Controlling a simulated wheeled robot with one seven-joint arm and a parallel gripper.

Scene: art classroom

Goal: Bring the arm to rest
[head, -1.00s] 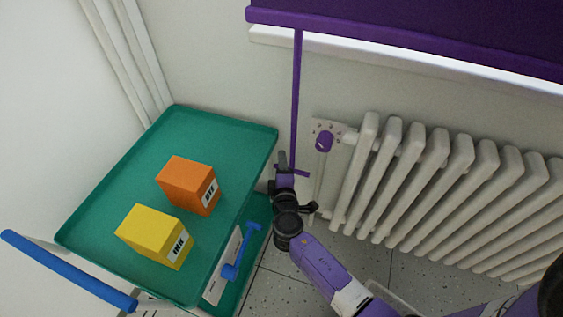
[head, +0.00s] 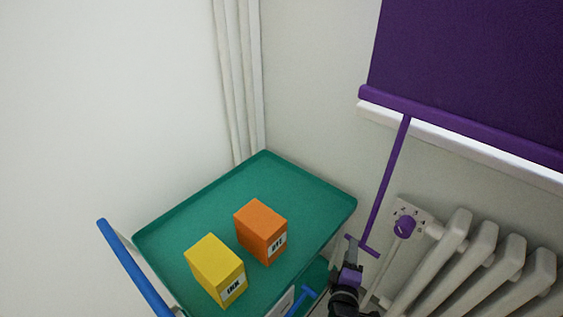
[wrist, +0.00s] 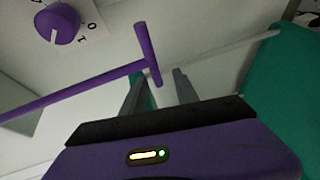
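My gripper (head: 353,248) is low at the right in the head view, just right of the green trolley, beside the lower end of a purple rod (head: 388,185) with a crossbar. In the wrist view my gripper (wrist: 160,80) has its two grey fingers apart. The lower end of the rod's crossbar (wrist: 148,55) shows at the gap between the fingertips. I cannot tell whether it touches them, but the fingers are not closed on it. Most of my arm is out of the head view.
A green trolley (head: 175,232) with a blue handle (head: 133,268) carries a yellow box (head: 212,268) and an orange box (head: 262,230). A radiator (head: 470,265) and a wall plate with a purple knob (head: 405,228) are at the right, below a purple blind (head: 470,70).

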